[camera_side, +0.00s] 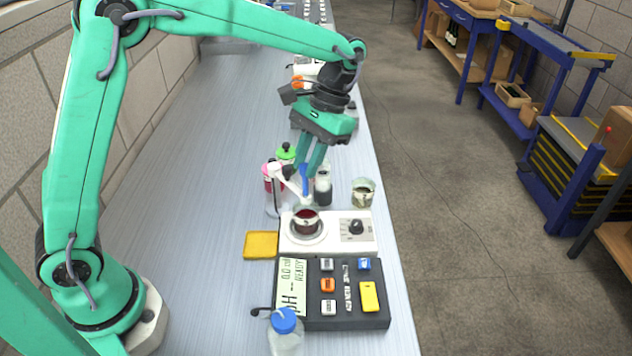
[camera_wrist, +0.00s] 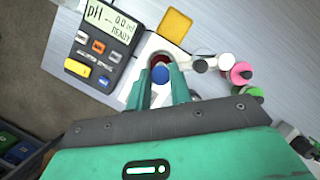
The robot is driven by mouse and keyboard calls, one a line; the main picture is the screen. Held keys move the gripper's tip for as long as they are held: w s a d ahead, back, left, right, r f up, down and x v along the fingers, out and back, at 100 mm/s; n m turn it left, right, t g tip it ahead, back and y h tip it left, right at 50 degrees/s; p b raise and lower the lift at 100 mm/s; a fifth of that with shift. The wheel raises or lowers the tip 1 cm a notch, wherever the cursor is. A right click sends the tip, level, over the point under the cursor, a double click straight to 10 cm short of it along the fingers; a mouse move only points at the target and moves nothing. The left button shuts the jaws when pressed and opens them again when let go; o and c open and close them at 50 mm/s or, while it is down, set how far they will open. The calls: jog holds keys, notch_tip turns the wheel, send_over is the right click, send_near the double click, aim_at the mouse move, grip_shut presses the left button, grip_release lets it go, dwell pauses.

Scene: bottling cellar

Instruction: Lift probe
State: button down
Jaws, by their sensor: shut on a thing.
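My gripper (camera_side: 309,166) points down over the stirrer and is shut on the blue-topped probe (camera_side: 305,181). In the wrist view the probe's blue top (camera_wrist: 160,75) sits between the two fingers of my gripper (camera_wrist: 161,82). A beaker of dark red liquid (camera_side: 306,222) stands on the white stirrer (camera_side: 338,241) below the probe; its red also shows in the wrist view (camera_wrist: 159,58). A white holder arm (camera_side: 287,180) reaches beside the probe; I cannot tell whether they touch. The probe's lower end is hard to make out.
A dark pH meter (camera_side: 345,315) reading READY is in front of the stirrer, with a blue-capped bottle (camera_side: 286,333) nearby. Pink- and green-capped bottles (camera_side: 286,152), a dark bottle (camera_side: 323,188) and a small beaker (camera_side: 363,192) stand close behind.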

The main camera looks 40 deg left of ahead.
jog(key=shift+a+r, duration=0.2)
jog(key=shift+a, duration=0.05)
jog(key=c, duration=1.3)
grip_release()
jog(key=shift+d, duration=0.1)
jog(key=shift+o, duration=0.2)
jog(key=v, duration=0.7)
jog(key=shift+r, duration=0.35)
jog(key=shift+w, duration=0.15)
